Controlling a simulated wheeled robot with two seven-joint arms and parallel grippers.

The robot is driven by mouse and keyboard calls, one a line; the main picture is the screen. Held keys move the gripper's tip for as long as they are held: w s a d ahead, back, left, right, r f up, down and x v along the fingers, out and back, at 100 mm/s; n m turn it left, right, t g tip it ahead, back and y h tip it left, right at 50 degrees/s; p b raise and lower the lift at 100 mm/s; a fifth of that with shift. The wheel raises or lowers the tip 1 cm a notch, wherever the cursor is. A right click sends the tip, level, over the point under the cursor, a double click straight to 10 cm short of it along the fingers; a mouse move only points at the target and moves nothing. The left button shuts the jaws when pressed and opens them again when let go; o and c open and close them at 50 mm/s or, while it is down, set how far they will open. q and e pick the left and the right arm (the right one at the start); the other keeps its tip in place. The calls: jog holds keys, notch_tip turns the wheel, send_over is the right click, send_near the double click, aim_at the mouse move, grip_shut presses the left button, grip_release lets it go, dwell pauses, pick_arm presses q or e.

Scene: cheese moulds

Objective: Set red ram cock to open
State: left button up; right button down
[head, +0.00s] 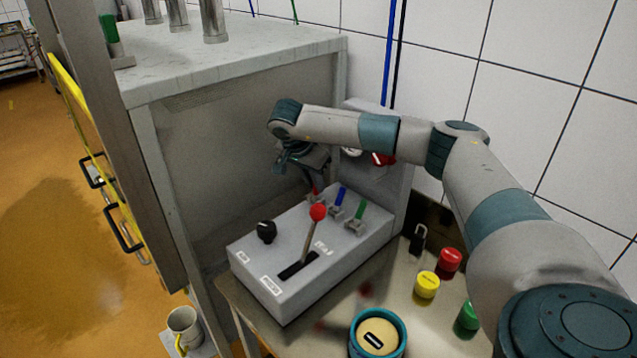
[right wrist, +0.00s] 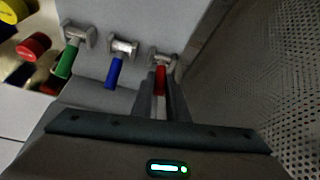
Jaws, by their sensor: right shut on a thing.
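The red ram cock (head: 315,193) is the leftmost of three small valves on top of the grey control box (head: 270,281). In the right wrist view its red handle (right wrist: 160,80) lies between my fingers, pointing toward the gripper. My right gripper (head: 312,186) reaches down from above and is shut on the red handle; its fingers (right wrist: 162,97) partly hide the handle. The blue cock (head: 340,197) and the green cock (head: 359,212) stand beside it, their handles roughly parallel to the red one in the wrist view. My left gripper is not in view.
A red-knobbed lever (head: 318,212) and a black knob (head: 266,231) stand on the box near the gripper. Red (head: 450,259), yellow (head: 427,285) and green (head: 468,317) pieces and a blue-rimmed mould (head: 378,336) are on the table at the right. A perforated panel (right wrist: 270,70) is close beside the gripper.

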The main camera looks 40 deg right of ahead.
jog(key=shift+a+f+h+b, duration=0.1)
jog(key=shift+a+h+b, duration=0.5)
jog(key=shift+h, duration=0.4)
jog(key=shift+a, duration=0.1)
jog(key=c, duration=1.7)
grip_release()
jog(key=shift+c, duration=0.2)
jog(key=shift+a, duration=0.1)
